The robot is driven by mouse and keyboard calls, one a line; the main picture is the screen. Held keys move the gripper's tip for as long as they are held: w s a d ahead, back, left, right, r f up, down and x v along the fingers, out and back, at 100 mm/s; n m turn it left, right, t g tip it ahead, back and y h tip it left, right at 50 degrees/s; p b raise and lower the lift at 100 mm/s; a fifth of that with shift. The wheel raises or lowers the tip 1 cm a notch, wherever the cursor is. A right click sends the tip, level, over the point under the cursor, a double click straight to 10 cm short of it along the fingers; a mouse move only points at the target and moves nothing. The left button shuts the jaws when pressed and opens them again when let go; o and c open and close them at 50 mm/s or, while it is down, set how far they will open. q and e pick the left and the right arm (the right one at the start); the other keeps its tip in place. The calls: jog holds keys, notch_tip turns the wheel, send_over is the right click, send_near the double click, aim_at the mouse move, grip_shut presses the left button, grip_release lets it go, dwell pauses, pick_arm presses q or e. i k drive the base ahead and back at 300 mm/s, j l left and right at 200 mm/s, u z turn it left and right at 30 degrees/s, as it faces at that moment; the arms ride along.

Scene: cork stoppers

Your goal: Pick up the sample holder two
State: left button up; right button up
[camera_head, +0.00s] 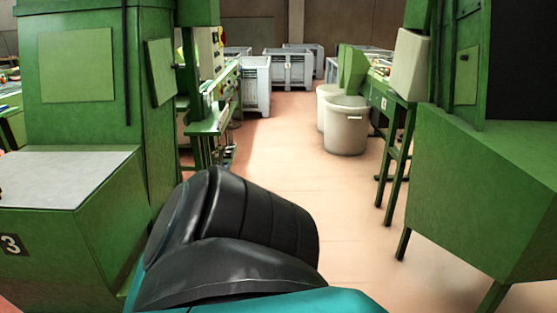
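No sample holder can be made out in the head view. Neither of my grippers is in view. A black, padded part with a teal piece below it fills the bottom middle of the picture and hides the floor there; I take it to be part of my own body.
A green machine (90,80) marked 3 stands close on the left, with a grey flat top (65,178). Another green machine (490,190) stands on the right. Pale bins (346,125) and grey crates (290,68) stand farther back. The floor (290,140) between is clear.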

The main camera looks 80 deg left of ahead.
aim_at(218, 147)
jog(key=u, duration=3.05)
jog(key=i+l+z, duration=0.15)
jog(key=i+z, duration=0.15)
jog(key=i, duration=0.3)
jog(key=i+z, duration=0.25)
jog(key=i, duration=0.4)
jog(key=i+l+u, duration=0.15)
jog(key=i, duration=0.5)
jog(key=i+l+u, duration=0.15)
jog(key=i, duration=0.5)
jog(key=i+l+u, duration=0.15)
jog(key=i+u, duration=0.25)
jog(key=i+l+u, duration=0.25)
jog(key=u, duration=0.15)
jog(key=i+l+u, duration=0.6)
jog(key=l+u, duration=0.2)
